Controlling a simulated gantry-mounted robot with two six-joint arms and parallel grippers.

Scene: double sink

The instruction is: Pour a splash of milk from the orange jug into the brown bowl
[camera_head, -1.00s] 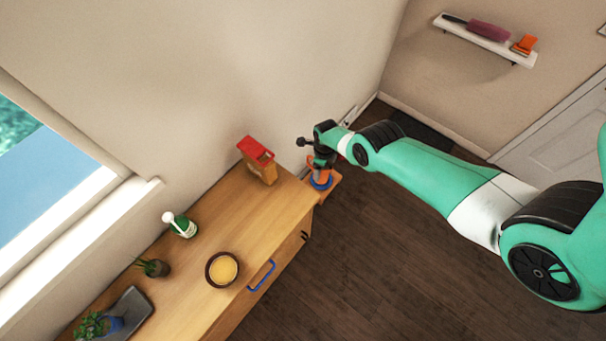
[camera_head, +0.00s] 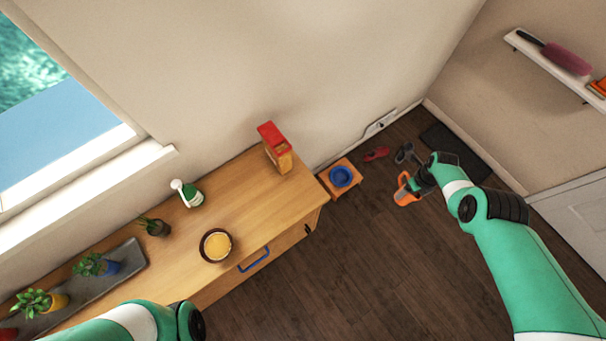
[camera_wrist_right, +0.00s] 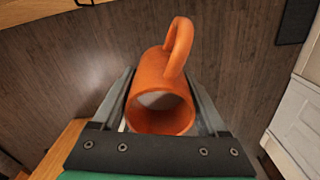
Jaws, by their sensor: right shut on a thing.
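The orange jug (camera_head: 403,190) is held by my right gripper (camera_head: 421,184), over the dark floor to the right of the small wooden stand. In the right wrist view, the jug (camera_wrist_right: 160,112) sits between both fingers with its handle on the far side. Its mouth faces the camera, and something pale shows inside. The brown bowl (camera_head: 204,250), with yellowish contents, stands on the wooden cabinet top, far left of the jug. A part of my left arm shows at the lower left, but its gripper is out of sight.
A red and yellow box (camera_head: 275,147) stands near the cabinet's (camera_head: 235,208) right end. A green and white bottle (camera_head: 190,194) and several potted plants stand along the wall. A blue dish (camera_head: 341,177) sits on the small stand (camera_head: 352,190). Open floor lies between cabinet and right arm.

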